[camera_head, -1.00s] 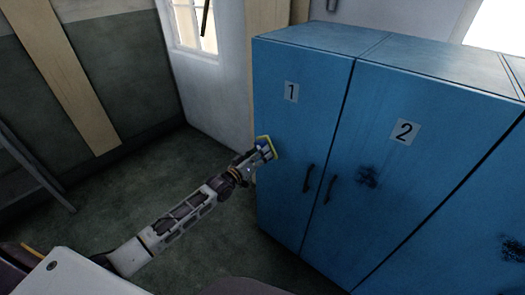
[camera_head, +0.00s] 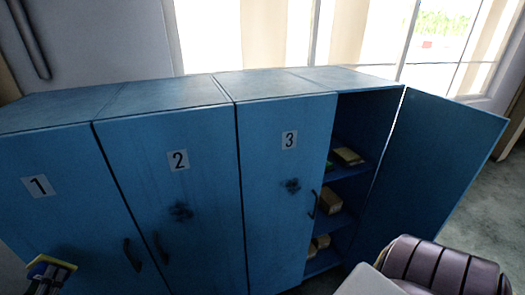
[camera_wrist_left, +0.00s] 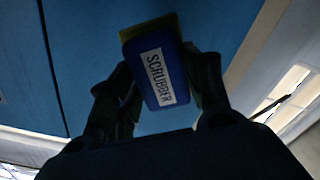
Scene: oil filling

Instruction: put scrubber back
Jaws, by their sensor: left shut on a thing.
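The scrubber is a blue block with a yellow pad and a white label reading SCRUBBER (camera_wrist_left: 160,75). My left gripper (camera_wrist_left: 158,88) is shut on it, with a finger on each side. In the head view the scrubber (camera_head: 48,264) shows at the lower left, in front of the door of cabinet 1, with my left gripper (camera_head: 50,275) below it, partly cut off by the frame. Cabinet doors 1 (camera_head: 50,205), 2 (camera_head: 165,215) and 3 (camera_head: 285,180) are closed. The rightmost cabinet door (camera_head: 435,165) stands wide open. My right gripper is not in view.
The open cabinet has shelves (camera_head: 355,172) holding a greenish-yellow item (camera_head: 348,156) and brown boxes (camera_head: 330,201). A purple-brown padded seat (camera_head: 445,268) is at the lower right, near the open door.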

